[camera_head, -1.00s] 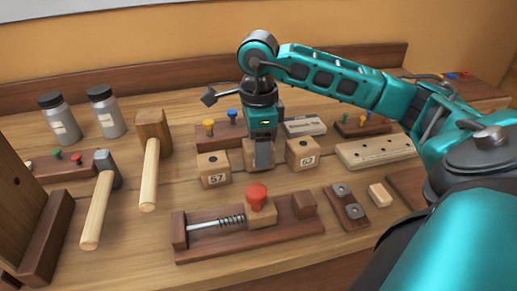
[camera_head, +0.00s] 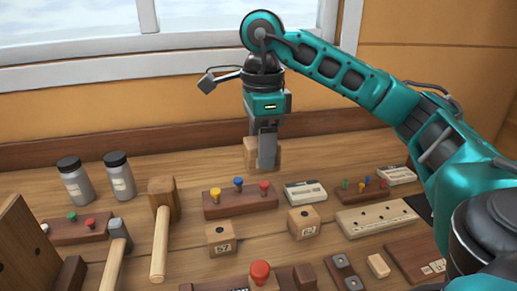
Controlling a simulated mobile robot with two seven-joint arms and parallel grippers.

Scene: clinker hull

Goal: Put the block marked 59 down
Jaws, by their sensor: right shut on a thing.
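My right gripper (camera_head: 266,152) is shut on a wooden block (camera_head: 249,153) and holds it up in the air, above the back of the bench. The finger covers the middle of the block, and no number shows on it. Two similar blocks stand on the bench below: one marked 57 (camera_head: 221,239), and one on its right (camera_head: 303,222) whose number is hard to read. There is a gap of bare bench between these two. My left gripper is not in view.
A peg board (camera_head: 240,201) with coloured pegs lies behind the two blocks, a white-labelled box (camera_head: 305,192) to its right. A holed board (camera_head: 377,217) lies right.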

